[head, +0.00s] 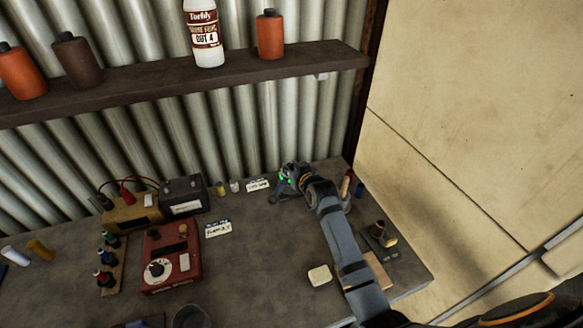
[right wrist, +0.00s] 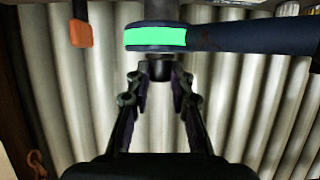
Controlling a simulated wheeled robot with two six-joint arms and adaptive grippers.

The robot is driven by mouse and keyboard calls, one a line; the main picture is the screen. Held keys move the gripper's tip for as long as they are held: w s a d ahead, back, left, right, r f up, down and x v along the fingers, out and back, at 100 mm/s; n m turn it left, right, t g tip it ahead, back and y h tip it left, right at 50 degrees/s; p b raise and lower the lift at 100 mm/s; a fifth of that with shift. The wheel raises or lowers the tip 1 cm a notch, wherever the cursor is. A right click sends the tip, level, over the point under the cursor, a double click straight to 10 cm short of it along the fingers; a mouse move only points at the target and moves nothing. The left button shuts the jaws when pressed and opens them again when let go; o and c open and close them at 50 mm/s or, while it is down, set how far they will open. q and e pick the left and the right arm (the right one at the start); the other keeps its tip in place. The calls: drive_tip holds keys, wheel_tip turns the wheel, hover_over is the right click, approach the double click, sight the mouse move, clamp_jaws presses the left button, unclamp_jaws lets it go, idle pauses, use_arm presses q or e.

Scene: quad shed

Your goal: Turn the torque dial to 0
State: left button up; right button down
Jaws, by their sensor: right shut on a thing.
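A dark blue tool (right wrist: 250,38) with a bright green band (right wrist: 156,37) fills the top of the right wrist view; its arm extends right. A short dark knob (right wrist: 160,70) projects from its head, between the fingertips of my right gripper (right wrist: 160,80). In the head view, my right gripper (head: 288,178) is at this tool near the back of the bench and partly hides it. A red box (head: 171,257) carries a white round dial with a dark knob (head: 157,269), front left, away from the gripper. I see no readable torque scale. My left gripper is out of view.
A black battery (head: 184,194), a yellow box (head: 132,213) and small cards (head: 218,228) stand on the bench (head: 265,255). A red-handled item (head: 346,184) is close right of my gripper. Bottles stand on the shelf (head: 180,80) above. The bench's middle is clear.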

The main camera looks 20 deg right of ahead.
drive_tip(key=shift+d+n+y, duration=0.15)
drive_tip(key=shift+n+y, duration=0.45)
drive_tip(key=shift+y, duration=0.1)
drive_tip(key=n+y+b, duration=0.1)
drive_tip(key=b, duration=0.2)
drive_tip(key=n+g+y+b, duration=0.1)
drive_tip(key=n+y+b, duration=0.1)
drive_tip(key=b, duration=0.1)
drive_tip(key=n+g+y+b, duration=0.1)
drive_tip(key=y+b, duration=0.1)
drive_tip(key=b, duration=0.1)
drive_tip(key=shift+w+d+f+n, duration=0.15)
drive_tip(key=shift+d+f+n, duration=0.1)
drive_tip(key=shift+n, duration=0.15)
drive_tip(key=shift+r+n+g+y+b, duration=0.25)
drive_tip(key=shift+n+g+y+b, duration=0.25)
drive_tip(key=shift+b, duration=0.6)
drive_tip(key=shift+r, duration=0.1)
drive_tip(key=c, duration=1.2)
unclamp_jaws()
drive_tip(key=shift+o, duration=0.2)
wheel_tip(320, 180, up, 10)
